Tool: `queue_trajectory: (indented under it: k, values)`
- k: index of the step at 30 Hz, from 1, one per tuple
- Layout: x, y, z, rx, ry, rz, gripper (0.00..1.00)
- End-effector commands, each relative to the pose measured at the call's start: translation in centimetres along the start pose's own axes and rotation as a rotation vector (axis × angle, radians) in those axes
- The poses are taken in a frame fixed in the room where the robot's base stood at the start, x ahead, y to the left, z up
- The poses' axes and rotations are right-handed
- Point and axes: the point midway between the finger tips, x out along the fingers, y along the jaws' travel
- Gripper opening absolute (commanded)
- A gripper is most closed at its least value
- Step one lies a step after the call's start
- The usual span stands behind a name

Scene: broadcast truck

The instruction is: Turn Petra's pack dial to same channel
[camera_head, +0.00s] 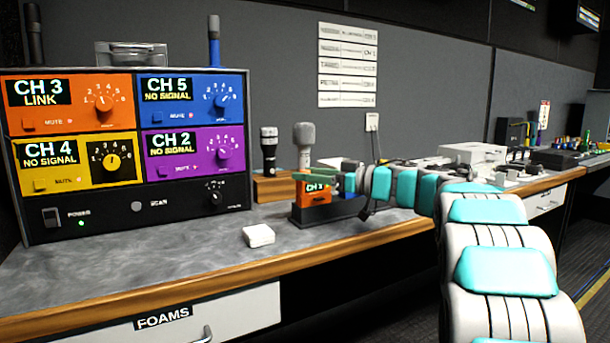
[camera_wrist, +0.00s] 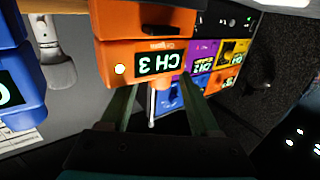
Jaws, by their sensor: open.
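An orange pack (camera_head: 314,187) reading CH 3 stands in a dark holder (camera_head: 330,212) on the counter. In the wrist view the orange pack (camera_wrist: 130,28) appears upside down, with a lit dot beside its CH 3 display. An orange knob-like part (camera_wrist: 163,97) and a thin metal rod stick out from it. My gripper (camera_wrist: 160,90) is open, with one finger on each side of that part; contact cannot be told. My gripper also shows in the head view (camera_head: 338,181). A blue pack (camera_wrist: 18,75) is partly in view. No owner's name is readable on the packs.
The receiver rack (camera_head: 100,212) shows orange CH 3 LINK; blue CH 5, yellow CH 4 and purple CH 2 read NO SIGNAL. Name strips (camera_head: 347,66) hang on the wall, mostly illegible. Microphones (camera_head: 304,143) stand behind the holder. A white block (camera_head: 258,236) lies in front.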

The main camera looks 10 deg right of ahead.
Motion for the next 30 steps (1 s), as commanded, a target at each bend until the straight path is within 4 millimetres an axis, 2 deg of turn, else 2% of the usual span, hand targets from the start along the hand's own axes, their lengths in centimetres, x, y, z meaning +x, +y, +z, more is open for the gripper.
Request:
queue_trajectory:
  k: [6, 12, 30]
  values:
    - [-3.8, 0.1, -0.1, -0.002, 0.000, 0.007, 0.62]
    - [-5.9, 0.0, 0.0, -0.002, -0.001, 0.003, 0.62]
    - [-6.3, 0.1, 0.0, 0.000, 0.000, 0.003, 0.62]
